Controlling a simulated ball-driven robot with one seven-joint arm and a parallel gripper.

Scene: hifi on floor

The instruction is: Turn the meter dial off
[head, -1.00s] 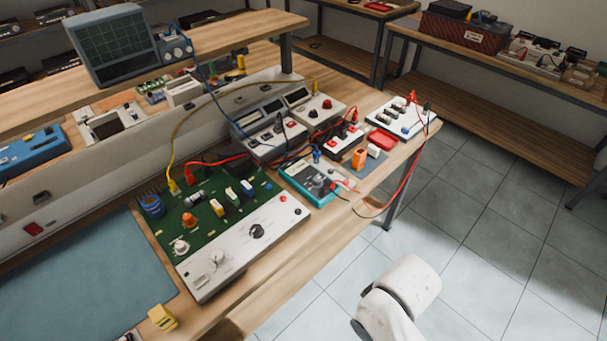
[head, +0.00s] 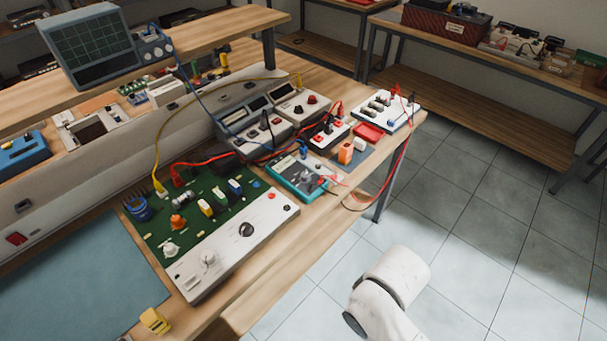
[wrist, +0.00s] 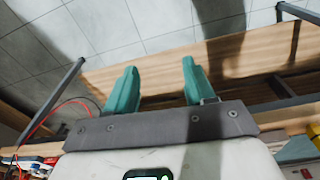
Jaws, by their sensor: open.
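The meter (head: 303,175) is a teal-framed, flat unit with a dark face and red leads, near the front right edge of the workbench in the head view. Its dial is too small to make out, so its setting cannot be told. My gripper (wrist: 160,65) has two teal fingers, spread apart with nothing between them, in the wrist view. It points toward a wooden surface and grey floor tiles. The head view shows only my white arm over the floor, right of the bench; the gripper is out of that view, well apart from the meter.
A green circuit board unit with a white panel (head: 240,236) and black knob stands left of the meter. Switch boxes, an orange block (head: 346,152) and a red tray (head: 368,132) are crowded behind it. Loose cables cross the bench. Tiled floor (head: 470,220) is open to the right.

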